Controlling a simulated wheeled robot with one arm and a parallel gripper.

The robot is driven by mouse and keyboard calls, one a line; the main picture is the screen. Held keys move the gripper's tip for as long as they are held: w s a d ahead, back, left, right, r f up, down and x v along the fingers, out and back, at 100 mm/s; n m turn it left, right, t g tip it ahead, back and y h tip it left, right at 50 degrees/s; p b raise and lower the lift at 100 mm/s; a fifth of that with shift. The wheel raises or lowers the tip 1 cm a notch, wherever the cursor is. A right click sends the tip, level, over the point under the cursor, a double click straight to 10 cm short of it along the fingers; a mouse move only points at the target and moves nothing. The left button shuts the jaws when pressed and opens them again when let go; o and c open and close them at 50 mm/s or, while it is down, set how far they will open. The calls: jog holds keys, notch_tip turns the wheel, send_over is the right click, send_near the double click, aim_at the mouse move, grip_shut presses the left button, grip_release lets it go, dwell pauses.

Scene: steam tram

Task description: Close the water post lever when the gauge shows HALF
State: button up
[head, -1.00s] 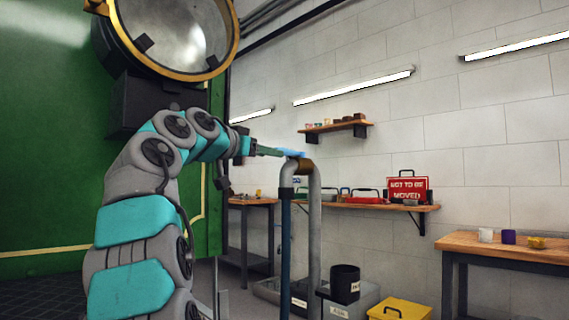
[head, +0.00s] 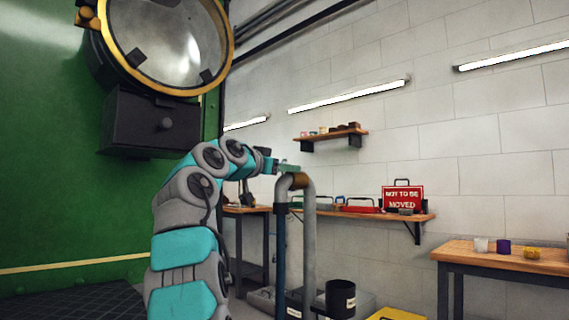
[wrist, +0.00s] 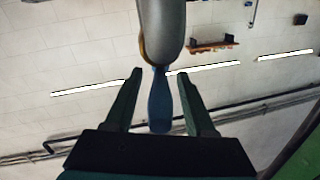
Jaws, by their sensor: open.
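The water post is a grey pipe (head: 309,235) with a bent top and a brass collar (head: 298,181). Its top end also shows in the wrist view (wrist: 162,25). The blue lever (wrist: 160,105) sticks out from the pipe's end, between the two fingers of my gripper (wrist: 159,74). The fingers are open, with a gap on each side of the lever. In the head view my gripper (head: 288,169) is at the top of the post, and I cannot make out the lever there. I see no gauge or reading in either view.
A green tram body with a large brass-rimmed lamp (head: 165,40) fills the left. A workbench (head: 500,256) with cups stands right. A black bucket (head: 340,298) is below.

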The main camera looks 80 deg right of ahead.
grip_shut()
dwell(0.5)
dwell(1.0)
